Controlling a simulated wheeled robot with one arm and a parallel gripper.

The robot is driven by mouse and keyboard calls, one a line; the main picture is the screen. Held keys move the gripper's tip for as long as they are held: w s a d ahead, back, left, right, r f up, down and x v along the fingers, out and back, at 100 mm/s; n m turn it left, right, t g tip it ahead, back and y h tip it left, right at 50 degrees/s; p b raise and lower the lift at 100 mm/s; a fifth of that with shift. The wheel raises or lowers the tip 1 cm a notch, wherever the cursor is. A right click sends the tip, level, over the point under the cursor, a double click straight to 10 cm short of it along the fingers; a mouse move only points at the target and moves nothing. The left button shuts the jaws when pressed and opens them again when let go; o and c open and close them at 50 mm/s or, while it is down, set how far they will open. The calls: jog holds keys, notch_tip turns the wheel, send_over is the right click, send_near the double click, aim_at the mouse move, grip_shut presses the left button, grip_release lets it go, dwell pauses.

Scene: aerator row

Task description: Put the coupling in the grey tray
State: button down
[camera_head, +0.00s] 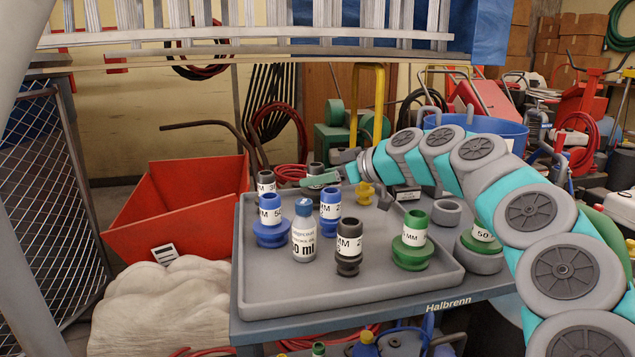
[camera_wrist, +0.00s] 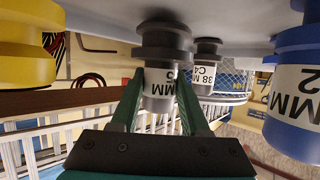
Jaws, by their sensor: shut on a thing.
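My gripper (camera_head: 322,181) is at the back of the grey tray (camera_head: 250,295), its green fingers shut on a dark grey coupling (camera_head: 316,169) with a white label. In the wrist view, which looks upside down, the fingers (camera_wrist: 160,80) close around the labelled body of this coupling (camera_wrist: 163,45). Its wide flange is at or very near the tray surface; I cannot tell whether it touches. Another dark coupling (camera_head: 266,182) stands to its left, a blue coupling (camera_head: 330,210) in front, and a small yellow coupling (camera_head: 364,192) to its right.
The front left of the tray is bare. A red bin (camera_head: 180,205) stands left of the table.

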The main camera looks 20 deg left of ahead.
jog(key=shift+f, duration=0.4)
jog(key=shift+f, duration=0.15)
jog(key=shift+c, duration=2)
grip_release()
jog(key=shift+r, duration=0.2)
jog(key=b+v, duration=0.1)
jog(key=v, duration=1.1)
jog(key=shift+s, duration=0.1)
